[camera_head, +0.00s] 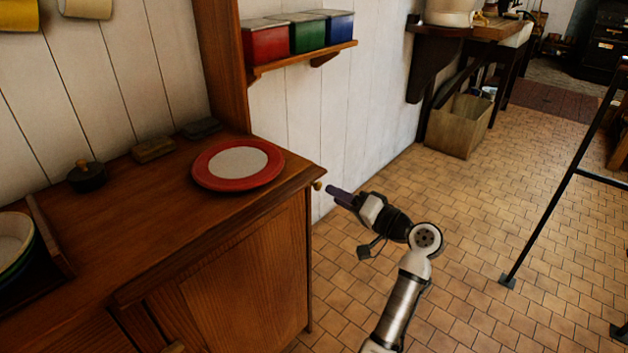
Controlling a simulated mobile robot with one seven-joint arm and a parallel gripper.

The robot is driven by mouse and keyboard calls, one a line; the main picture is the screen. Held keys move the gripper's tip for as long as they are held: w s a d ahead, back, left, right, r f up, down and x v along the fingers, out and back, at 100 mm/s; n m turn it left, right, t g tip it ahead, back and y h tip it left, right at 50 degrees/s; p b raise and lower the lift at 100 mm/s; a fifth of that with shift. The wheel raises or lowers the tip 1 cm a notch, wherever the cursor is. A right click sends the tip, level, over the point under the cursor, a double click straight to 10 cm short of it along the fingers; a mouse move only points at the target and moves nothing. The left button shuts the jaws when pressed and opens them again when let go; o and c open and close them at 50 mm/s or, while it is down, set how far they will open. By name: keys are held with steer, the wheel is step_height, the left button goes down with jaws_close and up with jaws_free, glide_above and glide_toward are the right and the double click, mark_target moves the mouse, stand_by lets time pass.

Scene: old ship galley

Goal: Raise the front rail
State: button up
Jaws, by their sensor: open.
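A wooden cabinet top (135,215) stands at the left. A wooden strip (215,240) runs along its front edge, flush with or below the top; I cannot tell for sure that it is the front rail. A small brass-coloured knob (317,186) sits near the right end of this edge. My gripper (332,190) is just right of the knob, its fingers pointing left towards it. A small gap seems to lie between them. The fingers are seen nearly side-on and hold nothing that I can see.
A red-rimmed plate (240,184), a small dark lidded pot (87,176) and two small blocks (153,149) stand on the top. A shelf (300,60) holds coloured tins. A black metal frame (565,185) stands at the right. The tiled floor between is clear.

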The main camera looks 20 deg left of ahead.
mark_target(321, 188)
steer(key=p+x, duration=0.1)
steer(key=x, duration=0.7)
steer(key=shift+w+a, duration=0.15)
steer(key=shift+a, duration=0.25)
jaws_close()
